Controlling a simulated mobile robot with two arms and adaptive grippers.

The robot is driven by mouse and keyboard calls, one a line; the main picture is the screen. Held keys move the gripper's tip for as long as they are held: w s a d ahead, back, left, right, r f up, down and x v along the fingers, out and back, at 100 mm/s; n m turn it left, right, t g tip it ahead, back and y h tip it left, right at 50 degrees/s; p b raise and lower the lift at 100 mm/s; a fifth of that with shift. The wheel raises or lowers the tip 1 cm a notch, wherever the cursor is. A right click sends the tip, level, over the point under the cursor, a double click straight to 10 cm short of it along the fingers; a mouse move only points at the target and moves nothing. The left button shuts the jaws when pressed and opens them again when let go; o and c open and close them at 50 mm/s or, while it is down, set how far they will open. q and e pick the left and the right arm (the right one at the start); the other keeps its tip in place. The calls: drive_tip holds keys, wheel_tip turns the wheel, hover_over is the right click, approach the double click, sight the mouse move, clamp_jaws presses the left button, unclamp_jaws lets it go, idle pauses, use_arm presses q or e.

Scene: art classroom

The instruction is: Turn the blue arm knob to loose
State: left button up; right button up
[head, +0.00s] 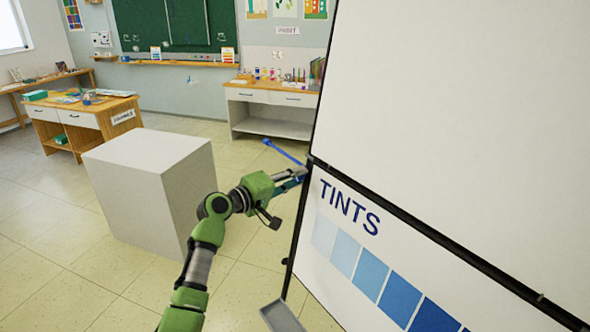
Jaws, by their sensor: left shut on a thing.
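The blue arm (284,151) sticks out to the left from the dark frame edge of a large white board (460,110), with a small rounded end at its far tip. My left gripper (290,178) reaches the board's left edge just below the arm. It is shut on blue material there, which I take to be the arm knob; the fingers hide most of it. How far the knob is turned cannot be seen. My right gripper is not in view.
The board's lower panel reads TINTS above blue swatches (371,276). A grey flat piece (282,317) juts out at its lower left. A white plinth (150,185) stands left of my arm. Desks (85,115) and a cabinet (270,108) stand behind; tiled floor lies between.

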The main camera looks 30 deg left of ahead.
use_arm(q)
drive_tip(key=n, duration=0.3)
drive_tip(key=n+g, duration=0.1)
drive_tip(key=n, duration=0.3)
drive_tip(key=n+p, duration=0.1)
drive_tip(key=n, duration=0.3)
drive_tip(key=shift+r+g+y, duration=0.25)
drive_tip(key=shift+g+y, duration=0.05)
drive_tip(key=shift+g, duration=0.1)
drive_tip(key=shift+n, duration=0.3)
drive_tip(key=o, duration=1.1)
drive_tip(key=shift+a, duration=0.1)
drive_tip(key=shift+o, duration=0.2)
drive_tip(key=v, duration=1.2)
